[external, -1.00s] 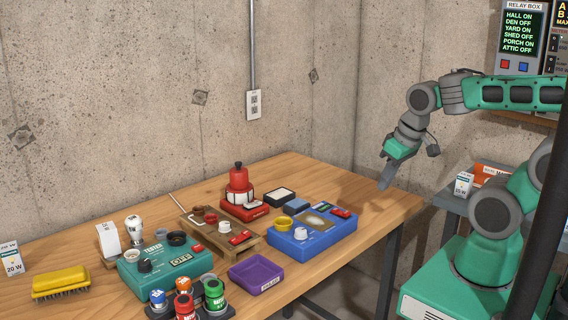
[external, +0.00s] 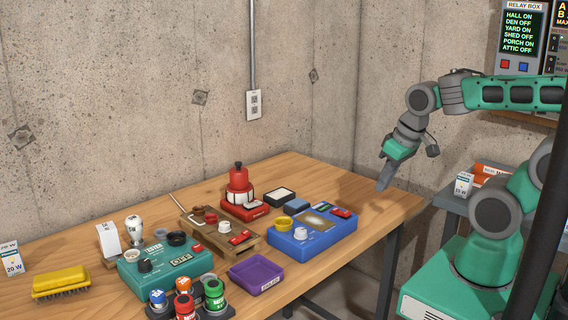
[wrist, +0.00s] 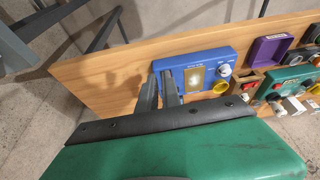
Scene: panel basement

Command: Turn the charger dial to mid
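A blue box (external: 313,236) with a white dial (external: 301,233), a yellow ring and a grey panel sits near the right end of the wooden table. I take it to be the charger, but its label is too small to read. It also shows in the wrist view (wrist: 182,63), with the dial (wrist: 224,70) right of its panel. My gripper (external: 384,186) hangs above the table's right end, apart from the box and to its right. In the wrist view its two fingers (wrist: 159,76) have a narrow gap between them, with nothing held. The dial's setting is not legible.
A purple tray (external: 256,274), a green tester box (external: 163,265), a wooden stand (external: 208,230) and a red device (external: 240,189) stand left of the blue box. The table's right end is clear. A relay box (external: 519,60) hangs on the right wall.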

